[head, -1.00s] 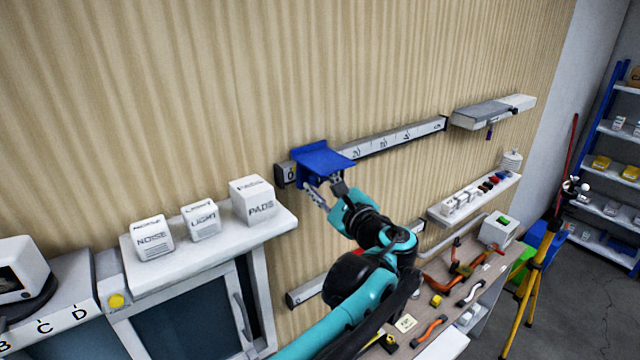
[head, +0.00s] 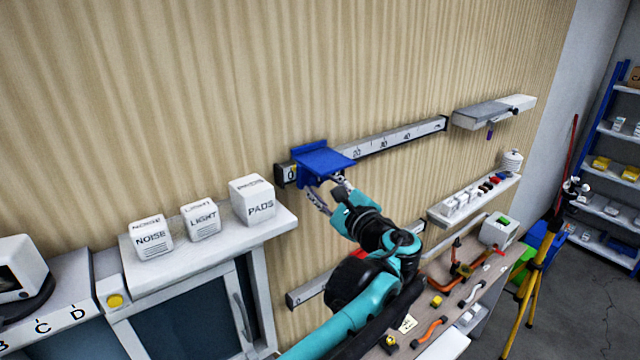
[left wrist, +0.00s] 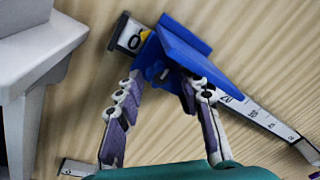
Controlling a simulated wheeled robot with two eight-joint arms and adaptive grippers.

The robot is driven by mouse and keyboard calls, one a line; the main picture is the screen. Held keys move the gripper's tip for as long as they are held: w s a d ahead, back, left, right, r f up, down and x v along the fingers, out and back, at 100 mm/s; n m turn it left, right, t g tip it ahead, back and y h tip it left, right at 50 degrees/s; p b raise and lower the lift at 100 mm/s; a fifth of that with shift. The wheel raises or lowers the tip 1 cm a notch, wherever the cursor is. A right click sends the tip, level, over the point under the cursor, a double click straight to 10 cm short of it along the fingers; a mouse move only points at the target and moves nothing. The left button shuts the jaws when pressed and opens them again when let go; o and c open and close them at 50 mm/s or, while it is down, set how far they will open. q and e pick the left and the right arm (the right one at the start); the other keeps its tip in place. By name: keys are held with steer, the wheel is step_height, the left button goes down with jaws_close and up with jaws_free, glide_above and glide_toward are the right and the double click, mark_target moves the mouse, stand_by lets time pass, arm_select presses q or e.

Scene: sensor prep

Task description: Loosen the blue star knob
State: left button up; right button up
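A blue carriage with a flat shelf (head: 325,161) sits on the upper white scale rail (head: 400,140), near its 0 end. In the left wrist view the carriage (left wrist: 185,52) shows from close by. A small darker blue part (left wrist: 158,74) under the shelf may be the star knob; its shape is not clear. My left gripper (head: 323,185) is just below the shelf with its fingers apart. In the left wrist view the open fingertips (left wrist: 160,84) lie either side of the dark part. The right fingertip is close to the carriage; contact cannot be told. My right gripper is out of view.
A white shelf (head: 276,226) with NOISE, LIGHT and PADS boxes is on the left. A lower rail (head: 305,294) is on the wall. A workbench (head: 455,312) with tools stands below right. A small wall shelf (head: 450,213) holds several small parts.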

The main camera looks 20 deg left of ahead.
arm_select(q)
steer(key=v, duration=1.1)
steer(key=shift+s, duration=0.15)
steer(key=shift+f, duration=0.1)
steer(key=s+a+f+n+g+h+b, duration=0.2)
steer(key=a+f+b, duration=0.25)
steer(key=f, duration=0.55)
steer(key=s+a+f+n+g+h+b, duration=0.1)
steer(key=s+a+f+n+b, duration=0.15)
steer(key=f+b, duration=0.45)
steer(key=s+a+f+n+g+h+b, duration=0.2)
steer(key=s+a+f+b, duration=0.15)
steer(key=f, duration=0.85)
steer(key=s+f+n+h+b, duration=0.2)
steer(key=s+f+n+b, duration=0.1)
steer(key=f, duration=0.6)
steer(key=s+d+f+n+h+b, duration=0.1)
steer(key=s+f+n+h+b, duration=0.2)
steer(key=f+b, duration=0.3)
steer(key=s+d+f+n+h+b, duration=0.1)
steer(key=f+n+b, duration=0.4)
steer(key=f, duration=0.7)
steer(key=shift+s+d+f+g+h, duration=0.15)
steer(key=shift+s+f+g+h, duration=0.15)
steer(key=shift+s+h, duration=0.7)
